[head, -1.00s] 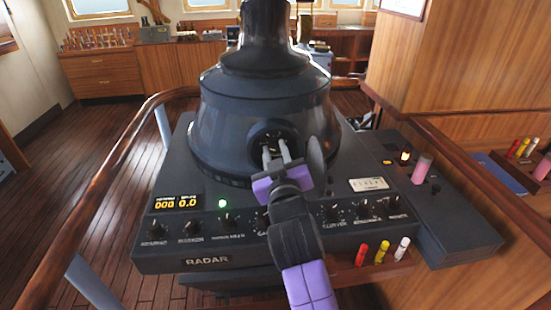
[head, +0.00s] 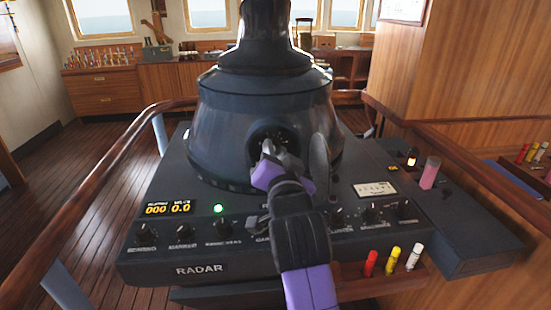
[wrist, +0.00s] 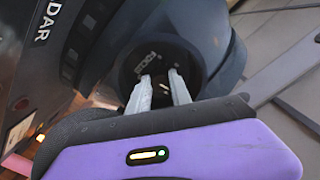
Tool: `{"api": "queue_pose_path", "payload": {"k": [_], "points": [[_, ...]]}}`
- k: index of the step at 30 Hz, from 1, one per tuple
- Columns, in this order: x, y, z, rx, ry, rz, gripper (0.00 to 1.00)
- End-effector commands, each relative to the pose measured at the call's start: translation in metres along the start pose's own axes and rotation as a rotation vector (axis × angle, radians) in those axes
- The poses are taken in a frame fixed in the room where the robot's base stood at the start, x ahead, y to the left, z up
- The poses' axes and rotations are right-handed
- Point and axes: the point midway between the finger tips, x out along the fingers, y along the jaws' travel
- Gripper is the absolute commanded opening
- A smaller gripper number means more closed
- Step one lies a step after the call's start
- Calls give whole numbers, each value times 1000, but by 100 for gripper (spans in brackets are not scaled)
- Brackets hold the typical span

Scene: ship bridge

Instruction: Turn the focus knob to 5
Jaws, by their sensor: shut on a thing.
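The radar console (head: 205,270) bears a dark cone-shaped hood with a round focus dial (head: 262,131) recessed in its front. The dark dial face with a FOCUS label also shows in the wrist view (wrist: 150,60). My gripper (head: 268,148) reaches into this recess from the front. In the wrist view its two pale fingers (wrist: 161,84) point into the dial, shut on the focus knob between them. The knob is mostly hidden by the fingers and shadow. The scale numbers and the pointer cannot be read.
A row of small knobs (head: 185,231) and a green lamp (head: 218,209) line the console front. Red, yellow and white markers (head: 392,259) stand at its lower right. A pink cylinder (head: 429,177) stands on the right. A wooden rail (head: 90,190) surrounds the console.

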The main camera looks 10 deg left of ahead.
Motion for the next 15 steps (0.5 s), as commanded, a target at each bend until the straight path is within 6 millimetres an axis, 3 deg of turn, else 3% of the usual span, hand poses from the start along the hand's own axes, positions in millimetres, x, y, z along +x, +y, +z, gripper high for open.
{"api": "queue_pose_path", "payload": {"k": [15], "points": [[0, 0, 1, 201, -1, 1, 0]]}}
